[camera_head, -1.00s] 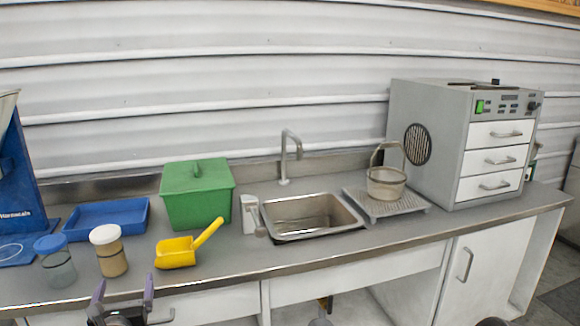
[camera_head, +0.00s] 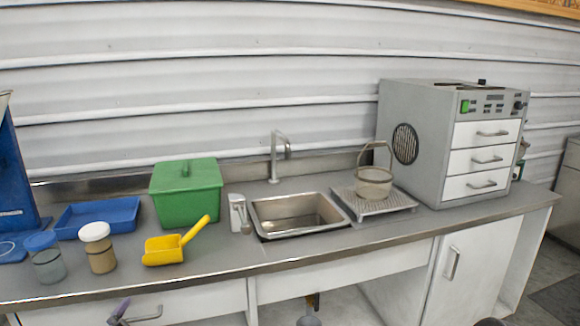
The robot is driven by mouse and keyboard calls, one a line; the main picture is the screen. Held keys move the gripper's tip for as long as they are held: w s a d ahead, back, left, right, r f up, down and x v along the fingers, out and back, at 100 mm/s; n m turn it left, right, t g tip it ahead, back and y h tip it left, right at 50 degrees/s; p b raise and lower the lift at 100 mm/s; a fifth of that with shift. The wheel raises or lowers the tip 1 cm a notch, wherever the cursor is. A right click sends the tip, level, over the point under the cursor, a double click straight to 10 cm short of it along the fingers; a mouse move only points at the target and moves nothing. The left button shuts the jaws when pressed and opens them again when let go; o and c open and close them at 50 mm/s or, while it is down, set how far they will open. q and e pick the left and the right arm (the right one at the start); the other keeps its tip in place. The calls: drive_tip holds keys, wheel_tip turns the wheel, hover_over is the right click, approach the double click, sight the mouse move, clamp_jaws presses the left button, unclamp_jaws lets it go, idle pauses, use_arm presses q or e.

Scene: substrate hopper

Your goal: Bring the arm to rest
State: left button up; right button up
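My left gripper (camera_head: 118,312) shows only as a purple finger and a dark part at the bottom edge, below the bench front and beside a drawer handle. Most of it is cut off, so its opening cannot be judged, and I see nothing held in the visible part. My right gripper cannot be made out. On the grey bench (camera_head: 215,262) stand a yellow scoop (camera_head: 165,250), a jar with a white lid (camera_head: 98,250), a jar with a blue lid (camera_head: 46,260), a blue tray (camera_head: 98,218) and a green lidded box (camera_head: 186,195).
A sink (camera_head: 298,215) with a tap (camera_head: 275,158) is set into the bench. To its right are a basket (camera_head: 374,183) on a grid plate (camera_head: 385,204) and a grey cabinet with drawers (camera_head: 412,175). A blue machine (camera_head: 15,185) stands at far left.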

use_arm(q)
drive_tip(key=s+d+f+m+g+h+p, duration=0.1)
drive_tip(key=s+d+f+m+g+h, duration=0.15)
drive_tip(key=s+d+f+m, duration=0.55)
drive_tip(key=s+d+f+m+g+h, duration=0.2)
drive_tip(key=s+d+f+m+g, duration=0.15)
drive_tip(key=d+f+m, duration=0.5)
drive_tip(key=s+d+f+m+g+h, duration=0.1)
drive_tip(key=s+d+f+m+g, duration=0.1)
drive_tip(key=s, duration=0.5)
drive_tip(key=s+d+f+m+g+p, duration=0.1)
drive_tip(key=s+d+f+m+g, duration=0.2)
drive_tip(key=s+d, duration=0.3)
drive_tip(key=s+d+f+m+g+h+p, duration=0.1)
drive_tip(key=s+d+f+m+g, duration=0.1)
drive_tip(key=s, duration=0.6)
wheel_tip(320, 180, down, 3)
drive_tip(key=d+m, duration=0.1)
drive_tip(key=d, duration=0.1)
drive_tip(key=shift+s+d+g+h, duration=0.2)
drive_tip(key=shift+d+g+h, duration=0.15)
drive_tip(key=shift+g, duration=0.05)
drive_tip(key=shift+f, duration=0.1)
